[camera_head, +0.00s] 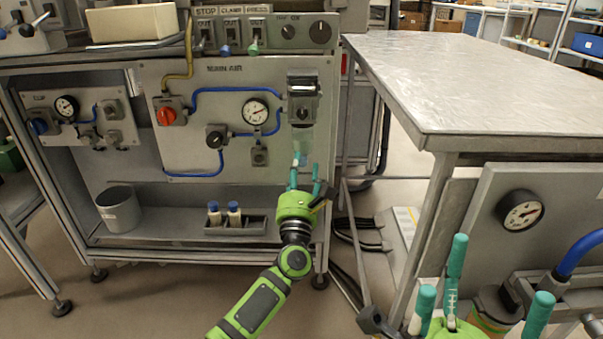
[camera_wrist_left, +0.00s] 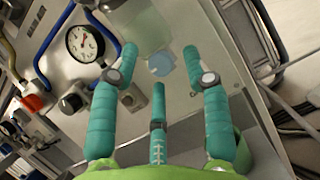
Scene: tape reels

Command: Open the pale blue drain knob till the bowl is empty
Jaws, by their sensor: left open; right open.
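The pale blue drain knob (camera_head: 302,158) sits at the bottom of a clear bowl (camera_head: 302,138), below the dark filter head (camera_head: 303,103) on the main air panel. In the left wrist view the knob (camera_wrist_left: 160,65) shows between the fingertips, just beyond them, under the translucent bowl (camera_wrist_left: 148,28). The liquid level in the bowl cannot be made out. My left gripper (camera_head: 305,178) is open, its teal fingers pointing up at the knob and apparently apart from it. My right gripper (camera_head: 482,290) is open and empty at the lower right.
The panel carries a gauge (camera_head: 256,111), a red knob (camera_head: 166,116) and blue hoses. Below stand a grey bucket (camera_head: 119,209) and a tray with two small bottles (camera_head: 234,215). A metal table (camera_head: 480,75) and another gauge (camera_head: 520,210) are at the right.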

